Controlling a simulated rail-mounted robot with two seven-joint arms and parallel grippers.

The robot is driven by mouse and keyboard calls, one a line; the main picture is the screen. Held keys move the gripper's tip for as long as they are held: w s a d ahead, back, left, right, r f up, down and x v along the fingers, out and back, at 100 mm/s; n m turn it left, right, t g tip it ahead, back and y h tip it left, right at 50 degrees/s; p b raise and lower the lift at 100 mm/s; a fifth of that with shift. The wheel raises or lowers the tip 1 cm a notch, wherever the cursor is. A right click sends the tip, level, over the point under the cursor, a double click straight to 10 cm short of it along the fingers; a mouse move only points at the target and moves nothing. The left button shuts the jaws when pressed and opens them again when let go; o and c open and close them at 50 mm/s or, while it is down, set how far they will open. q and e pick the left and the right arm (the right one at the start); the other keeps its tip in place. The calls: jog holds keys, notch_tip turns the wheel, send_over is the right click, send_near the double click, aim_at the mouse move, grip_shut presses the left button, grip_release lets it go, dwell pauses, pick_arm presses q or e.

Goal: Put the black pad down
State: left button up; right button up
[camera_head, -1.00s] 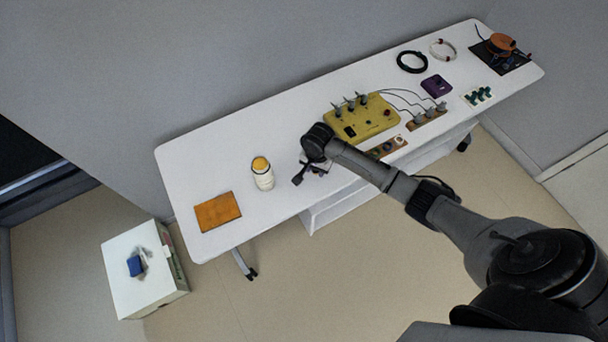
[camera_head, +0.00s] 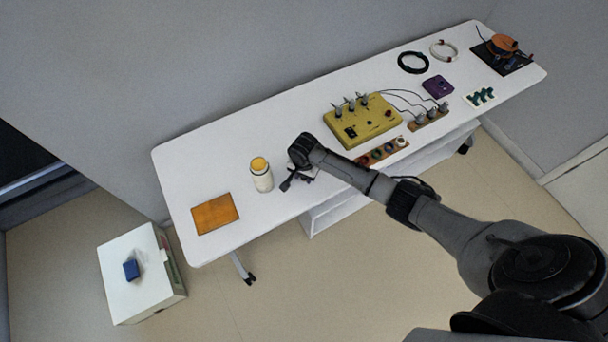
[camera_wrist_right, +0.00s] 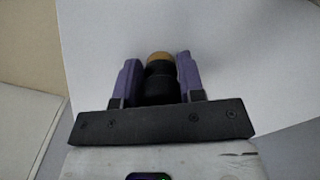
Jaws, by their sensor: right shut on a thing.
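My right gripper (camera_head: 289,181) is over the front part of the white table, just right of the white bottle with the yellow top. In the right wrist view its two purple fingers (camera_wrist_right: 158,72) are shut on a black rounded thing (camera_wrist_right: 160,88) with a tan end, which I take for the black pad. The thing is small and dark in the head view, and I cannot tell whether it touches the table. My left gripper is not in view.
On the white table (camera_head: 255,212) are an orange-brown board (camera_head: 214,214), the bottle (camera_head: 262,178), a yellow box (camera_head: 371,127), a strip with coloured rings (camera_head: 382,152) and a purple box (camera_head: 437,86). A dark mat with an orange device (camera_head: 503,43) is far right. The tabletop between board and bottle is clear.

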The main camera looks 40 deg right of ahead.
jog(key=shift+f, duration=0.1)
jog(key=o, duration=0.8)
jog(key=shift+o, duration=0.2)
